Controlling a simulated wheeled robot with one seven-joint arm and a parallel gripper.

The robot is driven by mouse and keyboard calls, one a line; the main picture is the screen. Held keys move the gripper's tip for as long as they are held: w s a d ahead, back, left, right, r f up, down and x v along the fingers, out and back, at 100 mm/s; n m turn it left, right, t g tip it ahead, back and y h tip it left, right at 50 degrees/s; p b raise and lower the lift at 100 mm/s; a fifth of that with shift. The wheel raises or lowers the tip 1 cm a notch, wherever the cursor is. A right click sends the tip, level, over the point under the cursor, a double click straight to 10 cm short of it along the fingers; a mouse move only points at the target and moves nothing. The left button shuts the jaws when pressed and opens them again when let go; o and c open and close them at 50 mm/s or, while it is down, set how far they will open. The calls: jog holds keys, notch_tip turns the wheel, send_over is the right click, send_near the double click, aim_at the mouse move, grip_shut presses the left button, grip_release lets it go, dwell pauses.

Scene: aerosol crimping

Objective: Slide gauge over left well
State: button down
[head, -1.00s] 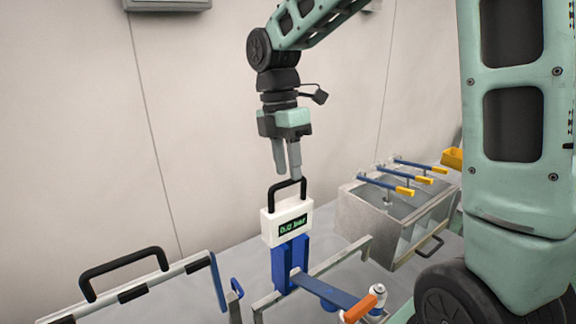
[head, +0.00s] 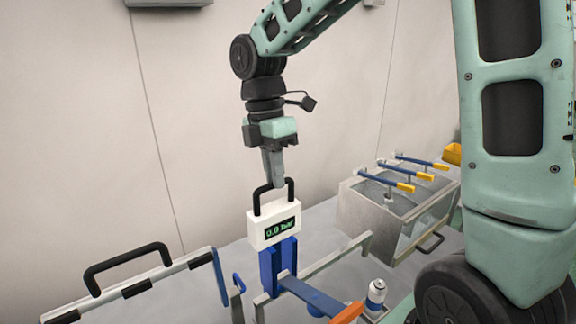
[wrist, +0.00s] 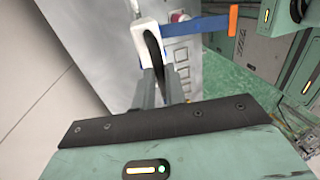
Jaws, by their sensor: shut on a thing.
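The gauge (head: 273,222) is a white box with a black loop handle and a green-lit display, mounted on a blue bracket (head: 272,268) that stands on a metal rail. My gripper (head: 273,181) is above it, shut on the black handle. In the wrist view the gauge (wrist: 145,36) lies beyond the fingers, and the handle (wrist: 154,48) runs between the fingertips. A blue bar with an orange end (head: 347,313) reaches to the right from the bracket. I cannot make out the left well.
A sloping frame with a black handle (head: 127,262) stands at the left. A metal rail (head: 320,262) crosses near the gauge.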

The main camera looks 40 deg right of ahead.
jog(key=shift+a, duration=0.5)
jog(key=c, duration=1.5)
grip_release()
jog(key=shift+a, duration=0.15)
jog(key=shift+o, duration=0.2)
jog(key=shift+w+r, duration=0.1)
jog(key=shift+r, duration=0.15)
jog(key=w+r+b, duration=0.2)
jog(key=w+r, duration=0.1)
jog(key=r, duration=1.3)
jog(key=shift+r+b, duration=0.3)
jog(key=shift+w, duration=0.1)
